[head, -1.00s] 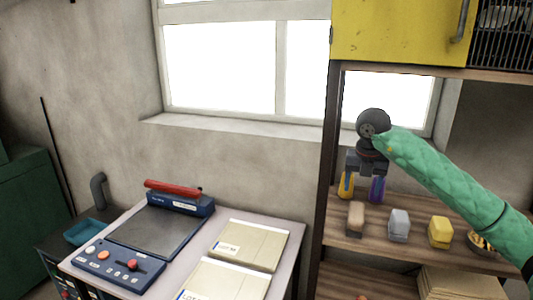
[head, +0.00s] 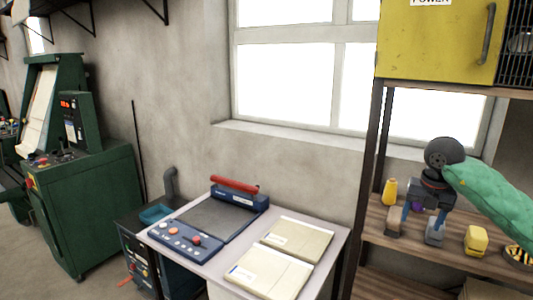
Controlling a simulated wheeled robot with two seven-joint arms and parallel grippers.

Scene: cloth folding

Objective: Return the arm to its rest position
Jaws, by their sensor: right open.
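My right gripper (head: 423,213) is in front of the wooden shelf at the right of the head view, its green-sleeved arm coming in from the right edge. It points down with its fingers apart and nothing visible between them. It overlaps the small items on the shelf in the picture; I cannot tell how far it is from them. My left gripper is not in view.
A table (head: 212,257) bears a blue device (head: 178,239) and two cream packets (head: 297,238). A green machine (head: 90,205) stands left.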

